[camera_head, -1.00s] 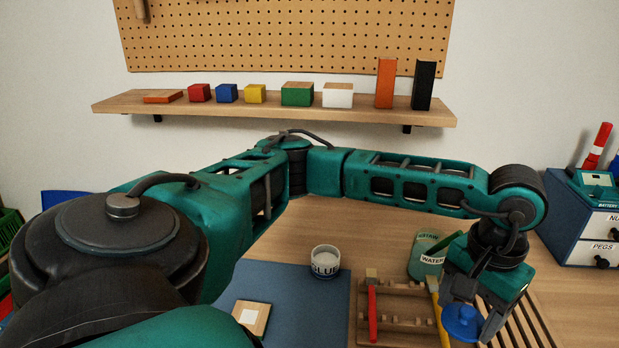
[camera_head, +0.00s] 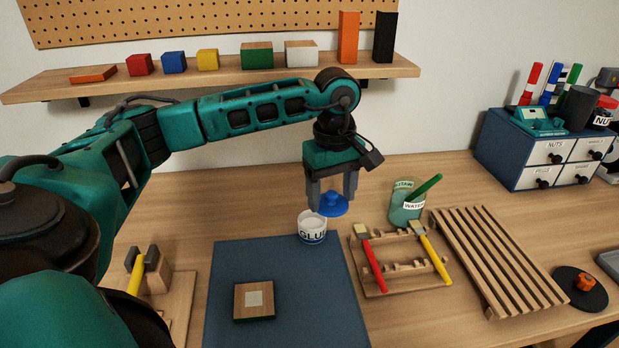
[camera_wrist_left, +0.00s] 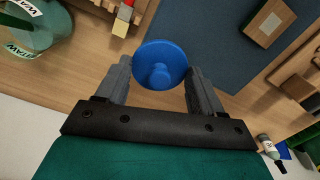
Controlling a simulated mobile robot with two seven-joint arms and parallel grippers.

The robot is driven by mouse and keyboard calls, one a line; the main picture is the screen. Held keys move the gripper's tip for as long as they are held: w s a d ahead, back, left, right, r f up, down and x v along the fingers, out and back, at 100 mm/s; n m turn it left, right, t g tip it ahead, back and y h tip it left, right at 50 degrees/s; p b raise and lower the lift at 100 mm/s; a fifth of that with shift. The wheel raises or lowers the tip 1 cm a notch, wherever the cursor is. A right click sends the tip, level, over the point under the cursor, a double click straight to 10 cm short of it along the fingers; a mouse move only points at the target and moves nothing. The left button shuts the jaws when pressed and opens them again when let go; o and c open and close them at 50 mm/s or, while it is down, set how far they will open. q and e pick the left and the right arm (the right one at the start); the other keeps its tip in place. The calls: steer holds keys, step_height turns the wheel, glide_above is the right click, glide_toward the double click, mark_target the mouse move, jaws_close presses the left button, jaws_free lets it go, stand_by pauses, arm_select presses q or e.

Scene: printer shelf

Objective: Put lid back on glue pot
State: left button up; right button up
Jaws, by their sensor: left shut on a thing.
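The blue lid (camera_head: 332,206) is a round disc with a knob on top. My left gripper (camera_head: 332,200) is shut on it by the knob and holds it just above the glue pot. The lid also shows between the fingers in the left wrist view (camera_wrist_left: 161,66). The glue pot (camera_head: 312,231) is a small white pot marked GLUE, upright at the back edge of the blue mat. The lid sits slightly right of the pot's centre in the head view, apparently apart from it. In the left wrist view the pot is not visible. My right gripper is out of view.
A brush rack (camera_head: 400,268) with a red and a yellow brush stands right of the pot. A water jar (camera_head: 405,205) with a green brush is behind it. A slatted rack (camera_head: 495,255) lies farther right. A wooden tile (camera_head: 254,300) lies on the blue mat (camera_head: 300,275).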

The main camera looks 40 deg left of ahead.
arm_select(q)
steer(key=shift+a+f+n+b, duration=0.7)
steer(key=shift+a+f+b, duration=0.1)
steer(key=shift+f, duration=0.2)
steer(key=shift+a+f+n+b, duration=0.75)
steer(key=shift+f+b, duration=0.1)
steer(key=shift+f, duration=0.1)
steer(key=shift+a+f+n+b, duration=0.65)
steer(key=shift+a+f+b, duration=0.15)
steer(key=shift+f, duration=0.2)
steer(key=shift+f, duration=0.15)
stand_by(0.6)
steer(key=o, duration=1.1)
steer(key=shift+o, duration=0.2)
